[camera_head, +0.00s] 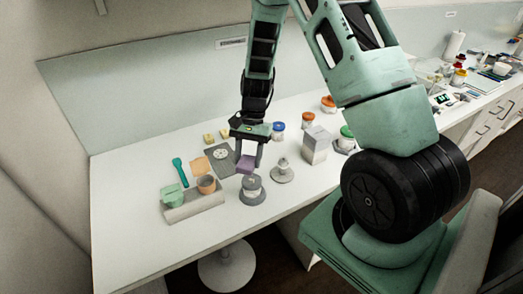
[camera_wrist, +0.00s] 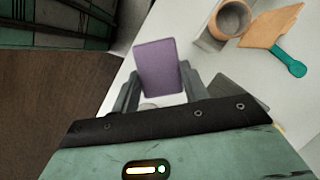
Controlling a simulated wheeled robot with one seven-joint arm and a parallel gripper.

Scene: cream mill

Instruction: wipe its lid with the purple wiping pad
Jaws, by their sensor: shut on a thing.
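My gripper (camera_head: 249,155) is shut on the purple wiping pad (camera_head: 245,165) and holds it above the table. In the wrist view the pad (camera_wrist: 158,68) sits between the two fingers, its broad face toward the camera. A small grey jar with a lid (camera_head: 251,184) stands upright on a dark grey round base just below the pad in the head view. I cannot tell whether the pad touches the lid. In the wrist view the jar is mostly hidden behind the pad and gripper.
A grey holder (camera_head: 194,207) with a green cup and a terracotta cup (camera_head: 206,185) stands left. A teal spoon (camera_head: 180,172) lies behind it. A metal piece on a round base (camera_head: 282,172) and a pale box (camera_head: 316,146) stand right. The table's front edge is close.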

